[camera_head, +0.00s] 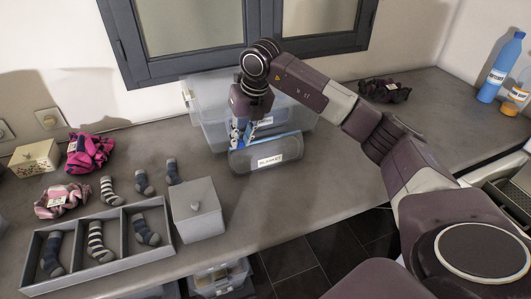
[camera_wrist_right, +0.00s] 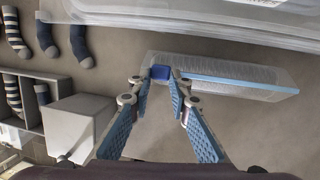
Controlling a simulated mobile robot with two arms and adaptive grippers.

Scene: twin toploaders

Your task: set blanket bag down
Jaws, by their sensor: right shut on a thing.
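The blanket bag (camera_head: 268,153), a grey rounded bundle with a white label reading "BLANKET", is at the counter's middle, in front of a clear plastic bin. My right gripper (camera_head: 241,138) comes down on it from above, near its left end. In the right wrist view the bag (camera_wrist_right: 225,76) looks long and translucent with a blue strip. There the fingertips of my right gripper (camera_wrist_right: 162,82) close on a small blue piece (camera_wrist_right: 160,72) at the bag's end. I cannot tell whether the bag's underside touches the counter. My left gripper is not in view.
The clear bin (camera_head: 212,120) stands right behind the bag. To the left are a lidded grey box (camera_head: 196,209), a divided sock tray (camera_head: 107,272) and loose socks. Bottles (camera_head: 500,68) stand far right. Counter (camera_head: 325,180) to the bag's right is clear.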

